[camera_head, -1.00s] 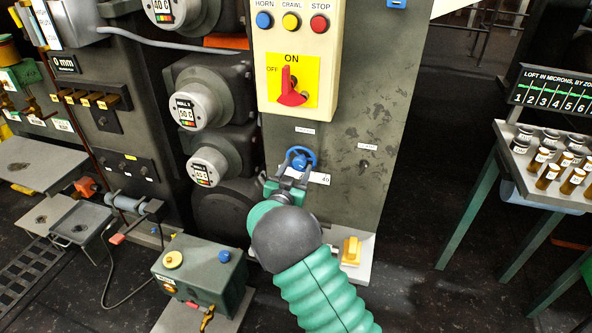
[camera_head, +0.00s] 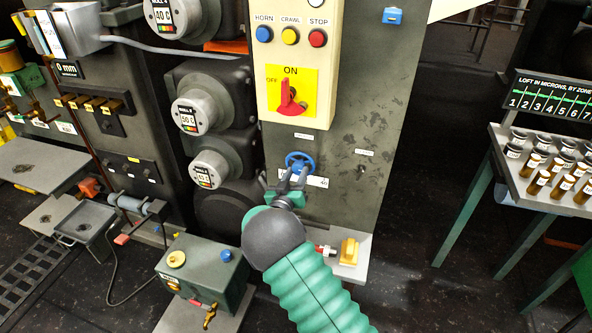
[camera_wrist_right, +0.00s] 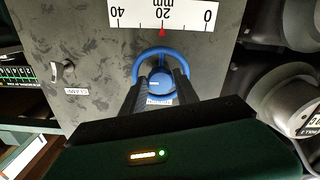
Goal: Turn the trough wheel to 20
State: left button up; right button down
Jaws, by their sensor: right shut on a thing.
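The blue trough wheel (camera_head: 299,160) is on the grey machine panel below the switch box. My right gripper (camera_head: 288,181) is shut on it, reaching from below. In the right wrist view the wheel (camera_wrist_right: 160,55) sits between the two dark fingers (camera_wrist_right: 158,88), with its upper rim showing beyond them. A white scale (camera_wrist_right: 185,18) beside the wheel reads 40, 20 mm and 0, upside down in this view. Its red pointer (camera_wrist_right: 163,32) is at about the 20 mark. In the head view the arm and gripper partly hide the scale. My left gripper is not in view.
The cream switch box (camera_head: 291,65) with horn, crawl and stop buttons is above the wheel. A knob labelled clamp (camera_wrist_right: 66,70) is beside it. A green box (camera_head: 203,272) and a yellow switch (camera_head: 348,251) are low down. A sample table (camera_head: 548,165) stands at right.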

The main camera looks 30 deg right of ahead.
jog(key=c, duration=0.9)
grip_release()
jog(key=p+v, duration=0.1)
jog(key=v, duration=1.6)
jog(key=shift+w+p, duration=0.15)
jog(key=shift+p, duration=0.2)
